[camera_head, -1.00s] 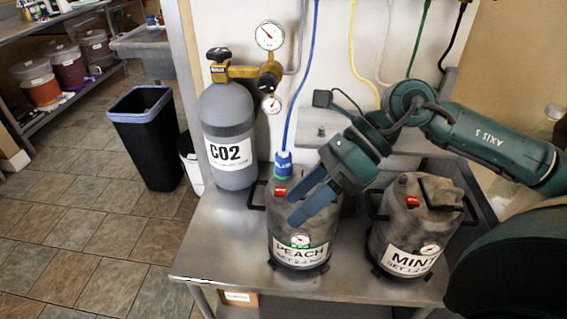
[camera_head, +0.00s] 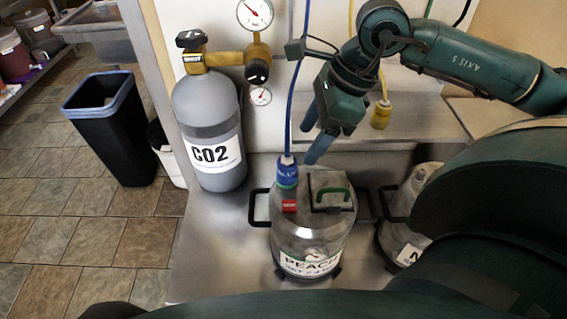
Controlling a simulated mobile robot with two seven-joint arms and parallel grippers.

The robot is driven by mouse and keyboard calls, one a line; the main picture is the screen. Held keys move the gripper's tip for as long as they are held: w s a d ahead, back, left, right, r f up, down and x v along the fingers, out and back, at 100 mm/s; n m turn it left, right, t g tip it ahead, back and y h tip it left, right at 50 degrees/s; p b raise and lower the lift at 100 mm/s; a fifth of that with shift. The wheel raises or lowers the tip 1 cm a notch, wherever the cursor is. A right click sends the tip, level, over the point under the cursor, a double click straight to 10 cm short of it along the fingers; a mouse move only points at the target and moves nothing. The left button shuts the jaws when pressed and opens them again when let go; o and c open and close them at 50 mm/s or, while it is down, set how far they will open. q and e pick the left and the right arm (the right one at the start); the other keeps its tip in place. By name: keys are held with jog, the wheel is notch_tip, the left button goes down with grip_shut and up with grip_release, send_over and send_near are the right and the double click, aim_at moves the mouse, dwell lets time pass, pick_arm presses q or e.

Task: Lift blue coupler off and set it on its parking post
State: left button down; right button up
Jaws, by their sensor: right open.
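The blue coupler (camera_head: 287,172) sits upright on top of the silver PEACH keg (camera_head: 305,232), with the blue hose (camera_head: 295,100) rising from it. My right gripper (camera_head: 311,143) is open and empty, its blue fingers pointing down and left. In the picture it is just above and right of the coupler; I cannot tell whether a finger touches it. A yellow coupler (camera_head: 380,114) stands on the back ledge, right of the gripper. I cannot make out a parking post for the blue coupler. My left gripper is out of view.
A grey CO2 cylinder (camera_head: 208,128) with gauges stands left of the keg. The MINT keg (camera_head: 408,222) is at the right, largely hidden by my arm. The steel table (camera_head: 215,235) is bare left of the PEACH keg. A black bin (camera_head: 115,130) stands on the floor.

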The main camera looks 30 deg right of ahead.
aim_at(288, 160)
jog(key=x, duration=0.4)
jog(key=shift+w+a+f, duration=0.1)
jog(key=shift+a+f, duration=0.05)
jog(key=shift+f, duration=0.1)
jog(key=shift+w+a+r+p+x, duration=0.1)
jog(key=shift+w+p+x, duration=0.1)
jog(key=shift+x, duration=0.7)
jog(key=shift+w+a+r+p+x, duration=0.1)
jog(key=shift+p+x, duration=0.15)
jog(key=shift+x, duration=0.6)
jog(key=shift+w+a+p+x, duration=0.1)
jog(key=shift+w+p+x, duration=0.1)
jog(key=shift+x, duration=0.7)
jog(key=shift+c, duration=0.4)
jog(key=c, duration=1.1)
